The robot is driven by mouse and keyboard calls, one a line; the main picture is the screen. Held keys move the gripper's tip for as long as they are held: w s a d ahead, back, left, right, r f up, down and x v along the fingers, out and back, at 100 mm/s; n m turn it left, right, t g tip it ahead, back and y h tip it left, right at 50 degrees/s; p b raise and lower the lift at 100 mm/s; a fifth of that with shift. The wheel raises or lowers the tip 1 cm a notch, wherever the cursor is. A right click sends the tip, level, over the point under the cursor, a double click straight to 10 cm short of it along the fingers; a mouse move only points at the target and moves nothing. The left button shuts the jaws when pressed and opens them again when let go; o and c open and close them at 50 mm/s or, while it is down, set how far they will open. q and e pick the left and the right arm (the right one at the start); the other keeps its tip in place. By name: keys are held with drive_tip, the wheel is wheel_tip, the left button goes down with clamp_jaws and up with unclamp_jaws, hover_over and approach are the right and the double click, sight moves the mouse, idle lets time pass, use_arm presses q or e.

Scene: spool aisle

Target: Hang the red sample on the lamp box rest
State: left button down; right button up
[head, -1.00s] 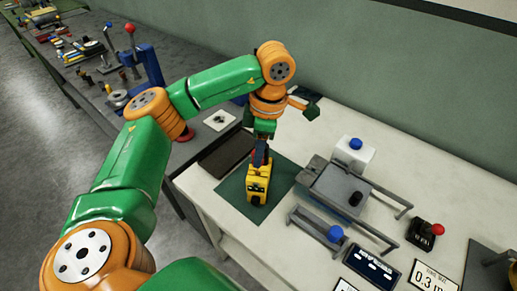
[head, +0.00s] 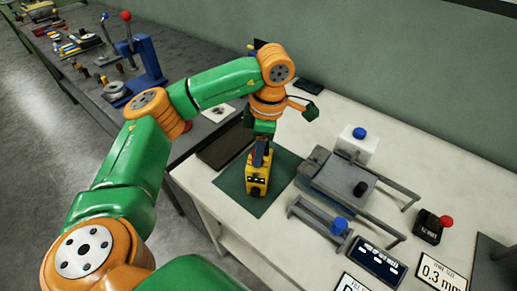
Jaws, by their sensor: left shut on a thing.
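My left gripper (head: 261,157) points down over the dark green mat (head: 233,184) on the white bench. It is shut on a yellow block-like thing (head: 257,182) with a dark front, which is upright over the mat. I cannot tell whether the thing touches the mat. I cannot make out a red sample. A small black box with a red ball knob (head: 429,227) stands at the right of the bench; its lettering is too small to read surely, so I cannot tell whether it is the lamp box. My right gripper is not in view.
A grey metal fixture (head: 338,184) with rails and a white box with a blue knob (head: 354,148) stand right of the mat. A dark display (head: 377,262) and a 0.3 mm card (head: 441,277) lie in front. A grey bench with tools (head: 120,98) is at left.

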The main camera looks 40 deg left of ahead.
use_arm(q)
drive_tip(key=shift+f, duration=0.3)
drive_tip(key=shift+c, duration=2.4)
unclamp_jaws()
drive_tip(key=shift+r, duration=0.1)
drive_tip(key=r, duration=0.2)
drive_tip(key=r+p, duration=0.1)
drive_tip(key=r, duration=0.3)
drive_tip(key=shift+w+d+r, duration=0.15)
drive_tip(key=shift+w+d, duration=0.1)
drive_tip(key=shift+d, duration=0.05)
drive_tip(key=shift+d+r, duration=0.1)
drive_tip(key=shift+r, duration=0.35)
drive_tip(key=shift+f, duration=0.1)
